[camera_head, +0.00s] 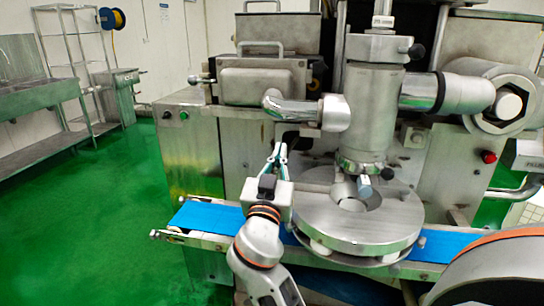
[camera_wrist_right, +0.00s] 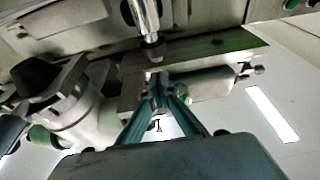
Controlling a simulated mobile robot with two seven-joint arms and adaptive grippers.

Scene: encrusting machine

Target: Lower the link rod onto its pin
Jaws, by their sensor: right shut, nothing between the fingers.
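My right gripper (camera_head: 279,150) is in front of the encrusting machine, below the horizontal chrome pipe elbow and left of the round steel disc. Its thin greenish fingers are closed together with nothing between them. In the right wrist view the fingertips (camera_wrist_right: 165,82) meet at the centre, below a chrome rod-like part (camera_wrist_right: 147,22) with a dark end and beside a pale horizontal cylinder (camera_wrist_right: 207,83). I cannot tell which part is the link rod or which is its pin. My left gripper is not in view.
The steel disc (camera_head: 320,225) sits above the blue conveyor belt (camera_head: 210,217). A vertical steel cylinder (camera_head: 369,105) stands over the disc, with a nozzle below. The machine's front panel (camera_head: 191,150) is behind my gripper. Green floor (camera_head: 90,220) is clear on the left.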

